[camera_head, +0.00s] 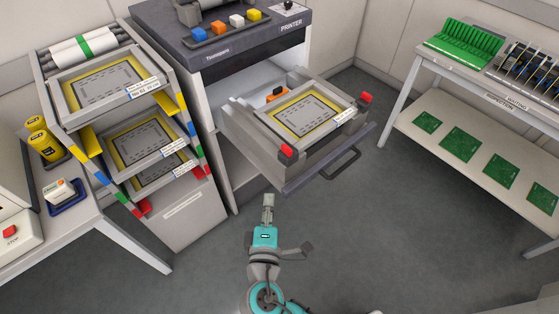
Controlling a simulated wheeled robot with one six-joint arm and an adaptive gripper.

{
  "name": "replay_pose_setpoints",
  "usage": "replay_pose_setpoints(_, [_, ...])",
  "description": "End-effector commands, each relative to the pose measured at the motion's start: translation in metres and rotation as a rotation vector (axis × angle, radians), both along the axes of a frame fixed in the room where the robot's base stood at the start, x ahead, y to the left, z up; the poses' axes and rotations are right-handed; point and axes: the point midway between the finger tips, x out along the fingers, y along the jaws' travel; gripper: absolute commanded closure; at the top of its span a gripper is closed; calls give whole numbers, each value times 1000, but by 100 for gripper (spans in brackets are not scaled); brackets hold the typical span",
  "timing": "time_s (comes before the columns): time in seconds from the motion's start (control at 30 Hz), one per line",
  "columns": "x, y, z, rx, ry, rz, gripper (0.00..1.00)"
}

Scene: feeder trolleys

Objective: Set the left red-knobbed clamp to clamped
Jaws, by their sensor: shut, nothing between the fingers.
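The left red-knobbed clamp (287,151) sits at the front left corner of the pulled-out printer drawer (300,178), beside a framed stencil. The right red-knobbed clamp (365,97) is at the drawer's right side. Both knobs show, but I cannot tell from here how their levers are set. The stencil frame (333,130) lies in the drawer between them. My gripper (268,199) is shut and empty. In the picture it is below and to the left of the left clamp, apart from the drawer, over the floor.
The drawer's dark handle (340,164) juts out in front. A rack (84,117) of framed stencils stands left, with coloured tabs. The printer cabinet (215,120) is behind my gripper. A bench (500,190) with green boards is at right. Grey floor between is clear.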

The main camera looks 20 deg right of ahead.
Motion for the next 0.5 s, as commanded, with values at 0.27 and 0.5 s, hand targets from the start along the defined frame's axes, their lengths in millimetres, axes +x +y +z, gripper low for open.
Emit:
replay_pose_setpoints(0.27, [6,9,18,-36,-34,-42,100])
replay_pose_setpoints(0.5, [6,9,18,-37,-34,-43,100])
